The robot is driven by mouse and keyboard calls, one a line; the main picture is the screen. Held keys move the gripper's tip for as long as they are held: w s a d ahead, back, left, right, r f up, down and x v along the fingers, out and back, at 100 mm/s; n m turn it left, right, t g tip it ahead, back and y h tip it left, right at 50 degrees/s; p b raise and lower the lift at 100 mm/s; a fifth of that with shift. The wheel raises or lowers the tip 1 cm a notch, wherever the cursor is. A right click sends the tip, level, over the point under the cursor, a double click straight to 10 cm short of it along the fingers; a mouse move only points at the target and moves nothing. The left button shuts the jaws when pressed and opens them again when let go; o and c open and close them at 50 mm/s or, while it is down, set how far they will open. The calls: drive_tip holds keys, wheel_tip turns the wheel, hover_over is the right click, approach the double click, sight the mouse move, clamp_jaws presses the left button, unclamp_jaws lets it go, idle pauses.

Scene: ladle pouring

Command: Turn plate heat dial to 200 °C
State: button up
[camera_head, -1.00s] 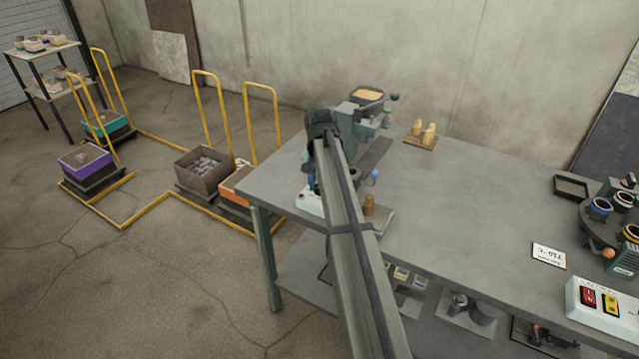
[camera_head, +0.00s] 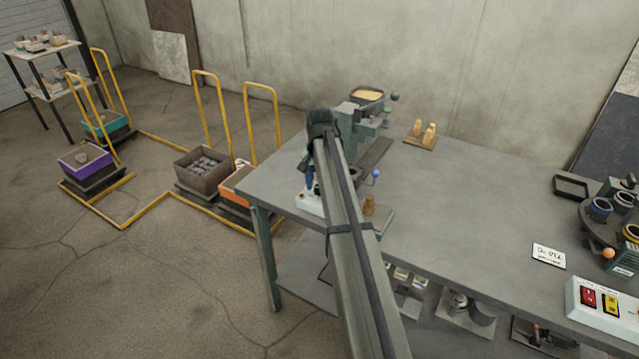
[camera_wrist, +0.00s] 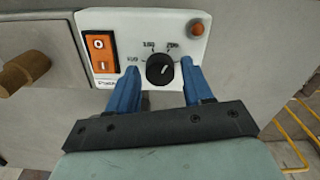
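The plate heat dial (camera_wrist: 159,68) is a round black knob on a white control panel (camera_wrist: 185,20). Printed numbers stand around it; 180 and 200 seem to be above it, but the print is blurred. A pale mark shows on the knob, and I cannot tell its exact reading. My gripper (camera_wrist: 160,66) is open, with one blue finger on each side of the knob and a visible gap to it. In the head view the panel (camera_head: 309,202) sits at the table's left end, and my arm hides the dial. A blue finger (camera_head: 310,183) shows just above the panel.
An orange rocker switch (camera_wrist: 102,51) and a round orange lamp (camera_wrist: 197,29) flank the dial. The grey table (camera_head: 460,190) has a clear middle. Yellow rails (camera_head: 150,223) stand on the floor to the left.

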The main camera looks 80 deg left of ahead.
drive_tip(key=shift+o, duration=0.6)
wheel_tip(320, 180, up, 14)
drive_tip(key=shift+f, duration=0.15)
idle(0.6)
